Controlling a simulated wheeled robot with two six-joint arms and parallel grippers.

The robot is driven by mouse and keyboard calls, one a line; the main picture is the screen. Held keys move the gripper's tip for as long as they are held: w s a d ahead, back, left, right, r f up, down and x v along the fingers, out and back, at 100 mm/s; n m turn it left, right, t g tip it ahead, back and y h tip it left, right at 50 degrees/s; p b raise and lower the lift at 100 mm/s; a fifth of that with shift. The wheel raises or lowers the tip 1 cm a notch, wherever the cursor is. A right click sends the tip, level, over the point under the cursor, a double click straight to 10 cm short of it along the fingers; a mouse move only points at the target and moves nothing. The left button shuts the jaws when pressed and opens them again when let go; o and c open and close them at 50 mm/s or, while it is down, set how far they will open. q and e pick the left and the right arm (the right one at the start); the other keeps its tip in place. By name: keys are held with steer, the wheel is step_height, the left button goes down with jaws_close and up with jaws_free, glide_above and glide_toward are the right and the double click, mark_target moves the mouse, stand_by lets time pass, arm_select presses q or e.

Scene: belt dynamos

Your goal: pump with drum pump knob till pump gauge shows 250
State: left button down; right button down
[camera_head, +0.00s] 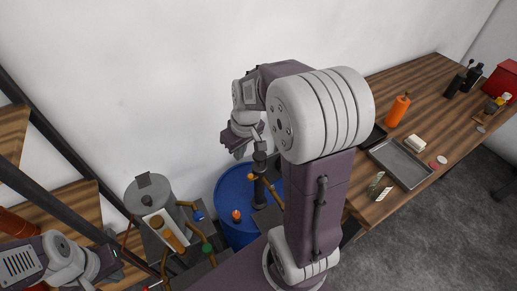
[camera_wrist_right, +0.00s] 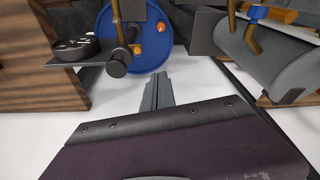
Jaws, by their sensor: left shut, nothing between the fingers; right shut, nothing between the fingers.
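The blue drum (camera_head: 233,191) stands on the floor by the wall, partly hidden by my right arm. A dark pump rises from its top, with a dark knob (camera_head: 260,147) at the upper end. In the right wrist view, what looks like that knob (camera_wrist_right: 118,64) is left of the fingertips. A round dark gauge (camera_wrist_right: 75,49) sits on a plate at the left there; its reading is too small to tell. My right gripper (camera_head: 237,146) is shut and empty, just left of the knob; it also shows in the wrist view (camera_wrist_right: 158,80). My left gripper (camera_head: 108,262) is shut and empty at lower left.
A grey tank (camera_head: 147,187) with brass pipes stands left of the drum. A wooden bench (camera_head: 437,95) at the right holds a metal tray (camera_head: 400,164), an orange bottle (camera_head: 397,111) and a red box (camera_head: 503,79). Wooden shelves with dark posts are at the left.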

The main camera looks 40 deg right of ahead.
steer(key=d+r+m, duration=0.2)
steer(key=d+r, duration=0.1)
steer(key=d, duration=0.7)
steer(key=shift+w+r+m+t+h+p, duration=0.25)
steer(key=shift+w+m+t+h+p, duration=0.05)
steer(key=shift+w+t+h+p, duration=0.1)
glide_toward(259, 155)
steer(key=x, duration=0.5)
steer(key=shift+w+f+p, duration=0.3)
steer(key=shift+w, duration=0.1)
steer(key=shift+f, duration=0.45)
